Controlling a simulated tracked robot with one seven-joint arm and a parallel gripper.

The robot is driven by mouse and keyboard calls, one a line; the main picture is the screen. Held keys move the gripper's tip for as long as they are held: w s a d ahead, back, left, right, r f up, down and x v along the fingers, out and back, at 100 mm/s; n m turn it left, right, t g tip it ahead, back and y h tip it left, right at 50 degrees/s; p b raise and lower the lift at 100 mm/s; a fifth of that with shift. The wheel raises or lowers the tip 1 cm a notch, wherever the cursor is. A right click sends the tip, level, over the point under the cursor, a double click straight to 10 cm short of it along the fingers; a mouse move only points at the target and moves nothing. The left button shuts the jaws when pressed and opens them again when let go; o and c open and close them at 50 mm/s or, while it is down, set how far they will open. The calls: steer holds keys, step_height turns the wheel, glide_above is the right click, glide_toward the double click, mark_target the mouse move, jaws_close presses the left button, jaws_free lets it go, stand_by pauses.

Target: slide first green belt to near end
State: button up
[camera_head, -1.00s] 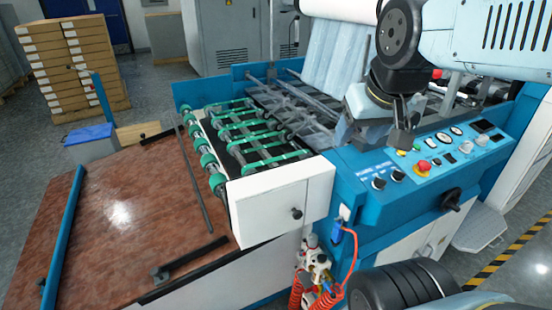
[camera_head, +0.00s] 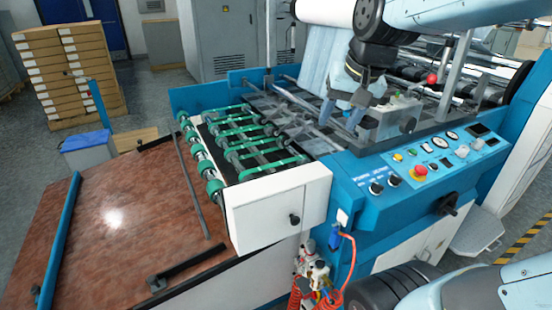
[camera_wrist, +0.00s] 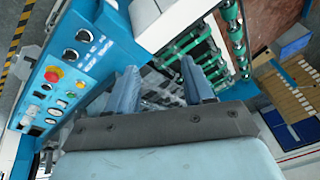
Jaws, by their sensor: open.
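Several green belts run around the rollers of the feed section at the machine's left end. The belt closest to the white end box (camera_head: 280,208) is a green belt (camera_head: 270,167); the others lie in a row behind it. Green belts (camera_wrist: 185,44) also show at the top of the wrist view. My gripper (camera_head: 343,117) is above the machine, to the right of the belts and apart from them. In the wrist view its two blue fingers (camera_wrist: 158,80) are spread with nothing between them. The fingers cover part of the rollers beyond.
A blue control panel (camera_head: 430,160) with knobs and a red button lies to the right of the feed section. Metal rods and rollers lie under my gripper. A brown table (camera_head: 120,220) stands left of the belts, with black bars on it.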

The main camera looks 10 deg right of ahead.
steer(key=w+f+m+g, duration=0.1)
steer(key=w+m, duration=0.2)
steer(key=w, duration=0.6)
steer(key=m+g+h, duration=0.1)
steer(key=m+g, duration=0.2)
steer(key=m, duration=0.6)
glide_above(277, 164)
step_height(277, 164, down, 16)
step_height(277, 164, down, 14)
steer(key=shift+w+d+r, duration=0.1)
steer(key=shift+r, duration=0.15)
steer(key=shift+c, duration=0.2)
jaws_close()
